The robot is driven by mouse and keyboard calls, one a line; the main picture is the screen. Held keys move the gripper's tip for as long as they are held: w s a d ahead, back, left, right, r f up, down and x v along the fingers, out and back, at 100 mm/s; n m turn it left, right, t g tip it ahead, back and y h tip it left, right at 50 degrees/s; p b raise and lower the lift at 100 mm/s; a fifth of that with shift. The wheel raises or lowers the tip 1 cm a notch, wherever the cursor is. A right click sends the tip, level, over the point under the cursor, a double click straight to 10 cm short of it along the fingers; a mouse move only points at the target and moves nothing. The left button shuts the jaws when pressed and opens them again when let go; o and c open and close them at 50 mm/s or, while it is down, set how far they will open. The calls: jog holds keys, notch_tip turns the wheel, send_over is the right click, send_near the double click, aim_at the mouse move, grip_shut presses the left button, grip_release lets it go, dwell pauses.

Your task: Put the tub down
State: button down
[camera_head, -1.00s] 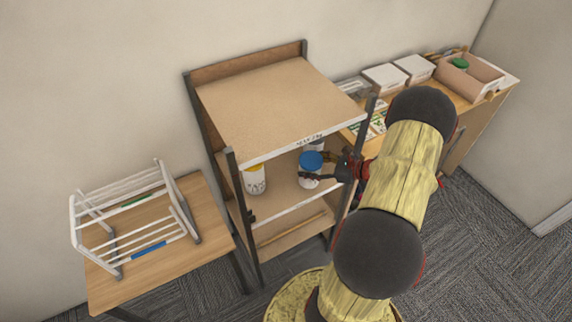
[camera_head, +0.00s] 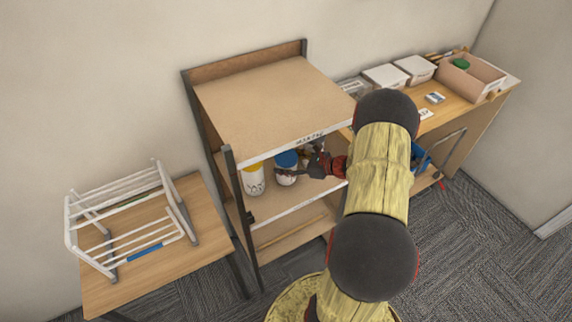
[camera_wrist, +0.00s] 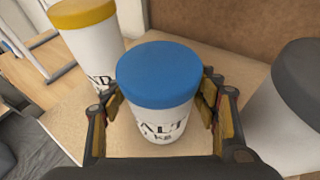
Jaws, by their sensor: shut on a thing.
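The tub (camera_head: 286,170) is white with a blue lid and dark lettering. In the head view it is inside the shelf unit, on or just above the middle shelf (camera_head: 292,203); I cannot tell whether it touches. My gripper (camera_head: 290,172) reaches in from the right and is shut on it. In the wrist view the tub (camera_wrist: 156,95) stands upright between the two fingers (camera_wrist: 160,108), one on each side. A white tub with a yellow lid (camera_head: 254,180) stands just left of it, also in the wrist view (camera_wrist: 92,42).
A grey-lidded tub (camera_wrist: 290,105) stands close on the right in the wrist view. The shelf's top board (camera_head: 270,105) is above my gripper. A white wire rack (camera_head: 130,220) sits on a low table at left. A bench (camera_head: 450,105) with boxes is at right.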

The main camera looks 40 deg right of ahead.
jog(key=shift+f, duration=0.15)
jog(key=c, duration=0.7)
grip_release()
jog(key=shift+o, duration=0.6)
jog(key=shift+s+d+r, duration=0.1)
jog(key=shift+s+r, duration=0.05)
jog(key=shift+r, duration=0.05)
jog(key=p+v, duration=0.2)
jog(key=v, duration=0.9)
jog(key=shift+s, duration=0.35)
jog(key=shift+d, duration=0.1)
